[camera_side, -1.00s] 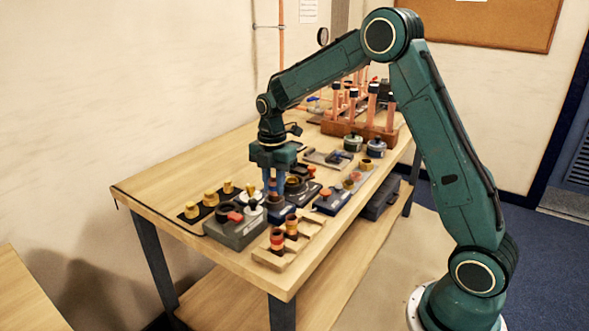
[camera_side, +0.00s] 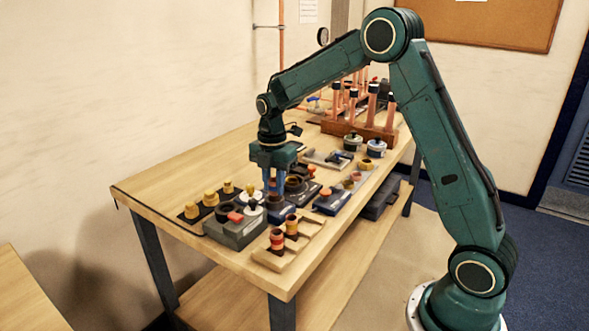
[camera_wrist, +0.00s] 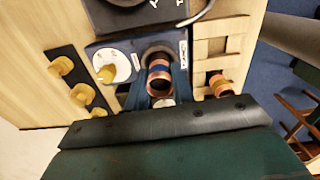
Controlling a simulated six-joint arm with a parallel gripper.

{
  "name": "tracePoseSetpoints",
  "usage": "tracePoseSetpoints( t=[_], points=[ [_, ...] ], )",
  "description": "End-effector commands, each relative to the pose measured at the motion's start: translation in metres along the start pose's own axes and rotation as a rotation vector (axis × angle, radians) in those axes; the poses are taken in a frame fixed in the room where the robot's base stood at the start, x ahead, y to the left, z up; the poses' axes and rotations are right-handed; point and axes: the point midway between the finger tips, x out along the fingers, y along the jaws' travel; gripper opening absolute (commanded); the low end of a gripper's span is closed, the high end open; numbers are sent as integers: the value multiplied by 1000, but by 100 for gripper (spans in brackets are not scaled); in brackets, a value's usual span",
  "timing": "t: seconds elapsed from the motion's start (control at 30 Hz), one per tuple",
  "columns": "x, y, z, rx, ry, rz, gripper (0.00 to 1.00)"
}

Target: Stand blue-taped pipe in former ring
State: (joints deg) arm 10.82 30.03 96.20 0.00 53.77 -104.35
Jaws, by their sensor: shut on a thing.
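In the wrist view the pipe stands between the two blue fingers. A round grey-rimmed ring (camera_wrist: 157,50) on a blue-grey block shows right at the pipe's far side. I cannot tell whether the pipe is inside this ring or just above it. In the side view my gripper (camera_side: 275,188) points straight down over the blue block (camera_side: 280,212), and its fingers hide the pipe.
Yellow fittings (camera_wrist: 72,80) stand on a black strip further left. A wooden tray (camera_side: 284,250) holds banded copper pieces close by on the right. A rack of tall copper pipes (camera_side: 352,130) stands further back.

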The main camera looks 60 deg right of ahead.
Motion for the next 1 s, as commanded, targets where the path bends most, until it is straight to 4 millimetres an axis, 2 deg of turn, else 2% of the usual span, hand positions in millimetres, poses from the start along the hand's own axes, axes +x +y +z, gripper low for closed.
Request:
tracePoseSetpoints(
  t=[1.0],
  points=[
    [13, 0, 0, 0, 0, 0, 2]
  ],
)
